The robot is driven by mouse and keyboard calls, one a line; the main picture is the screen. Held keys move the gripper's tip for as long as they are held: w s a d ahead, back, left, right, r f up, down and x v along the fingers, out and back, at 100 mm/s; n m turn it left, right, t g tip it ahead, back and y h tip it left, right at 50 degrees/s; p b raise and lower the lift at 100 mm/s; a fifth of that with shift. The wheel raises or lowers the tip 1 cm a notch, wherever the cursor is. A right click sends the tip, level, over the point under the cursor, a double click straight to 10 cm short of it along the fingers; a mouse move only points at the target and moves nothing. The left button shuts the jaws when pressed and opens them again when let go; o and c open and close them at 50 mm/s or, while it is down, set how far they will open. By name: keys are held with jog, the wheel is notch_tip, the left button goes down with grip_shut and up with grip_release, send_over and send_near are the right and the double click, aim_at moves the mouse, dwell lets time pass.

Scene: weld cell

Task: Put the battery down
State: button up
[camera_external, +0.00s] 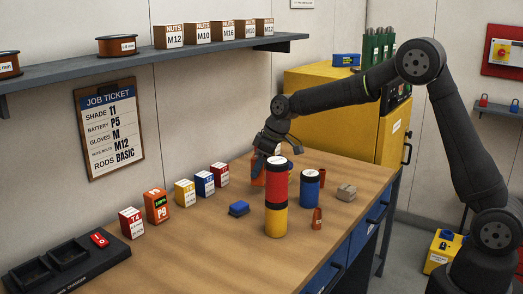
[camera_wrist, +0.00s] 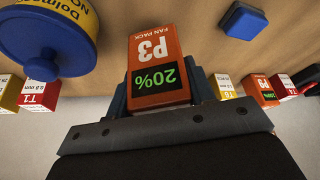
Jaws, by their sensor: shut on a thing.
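My gripper (camera_external: 266,158) is over the far part of the wooden bench, partly behind a stack of red and yellow cans. Its jaws are shut on an orange battery (camera_wrist: 158,60) marked P3, FAN PACK, with a 20% display. The battery sits between the two fingers in the wrist view and appears upside down there. In the external view only a sliver of the orange battery (camera_external: 258,178) shows beside the stack. I cannot tell whether its bottom touches the bench. Another orange battery, P9 (camera_external: 157,206), stands in the row along the wall.
A red-yellow can stack (camera_external: 276,215) and a blue can (camera_external: 309,188) stand close to my gripper. A blue block (camera_external: 239,208) lies on the bench. Several boxes line the wall, including a red T4 box (camera_external: 131,223). The charger (camera_external: 70,262) is front left. Bare bench lies front centre.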

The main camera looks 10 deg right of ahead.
aim_at(259, 177)
jog(key=shift+f, duration=1.85)
jog(key=shift+f, duration=0.1)
jog(key=o, duration=1.2)
jog(key=v, duration=1.2)
